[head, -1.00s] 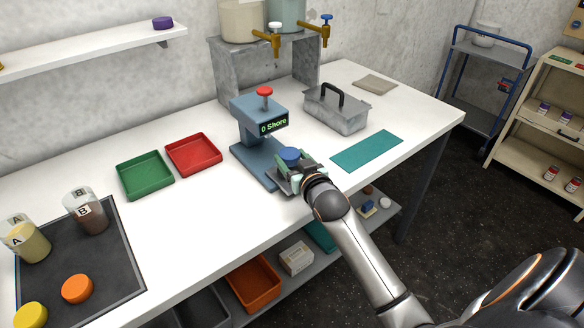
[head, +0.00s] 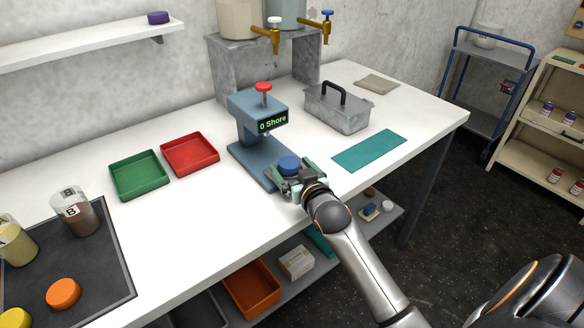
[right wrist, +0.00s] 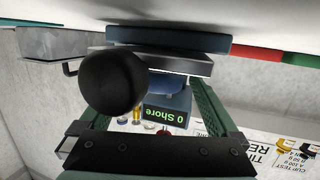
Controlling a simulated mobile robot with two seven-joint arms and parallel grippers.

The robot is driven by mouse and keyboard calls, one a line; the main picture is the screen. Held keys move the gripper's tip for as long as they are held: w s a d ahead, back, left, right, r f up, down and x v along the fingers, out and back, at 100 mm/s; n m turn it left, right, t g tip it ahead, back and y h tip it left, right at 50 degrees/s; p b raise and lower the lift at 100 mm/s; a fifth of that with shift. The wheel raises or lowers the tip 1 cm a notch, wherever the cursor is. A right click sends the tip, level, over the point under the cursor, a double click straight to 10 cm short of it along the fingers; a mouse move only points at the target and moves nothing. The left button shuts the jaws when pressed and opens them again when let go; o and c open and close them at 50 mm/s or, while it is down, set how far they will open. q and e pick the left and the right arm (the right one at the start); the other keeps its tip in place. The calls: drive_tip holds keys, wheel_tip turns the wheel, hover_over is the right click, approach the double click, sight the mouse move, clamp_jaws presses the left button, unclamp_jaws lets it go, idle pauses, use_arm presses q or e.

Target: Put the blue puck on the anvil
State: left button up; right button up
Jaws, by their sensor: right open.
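The blue puck (head: 289,164) lies flat between the fingers of my right gripper (head: 297,176), over the front part of the blue-grey Shore tester (head: 258,122). The gripper is open, with its green fingers apart on either side of the puck. The anvil under the puck is mostly hidden by the gripper in the head view, so contact is hard to judge there. In the right wrist view the picture is upside down; a grey slab (right wrist: 150,61) lies against the tester's dark blue base (right wrist: 155,38), between the green fingers. My left gripper is not in view.
A green tray (head: 139,193) and a red tray (head: 214,157) stand left of the tester. A metal box with a black handle (head: 337,117) and a teal mat (head: 369,151) are to the right. A dark round object (right wrist: 113,83), unclear, blocks part of the wrist view.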

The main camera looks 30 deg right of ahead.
drive_tip(key=shift+r, duration=0.25)
drive_tip(key=v, duration=1.2)
drive_tip(key=shift+w, duration=0.1)
drive_tip(key=shift+c, duration=0.3)
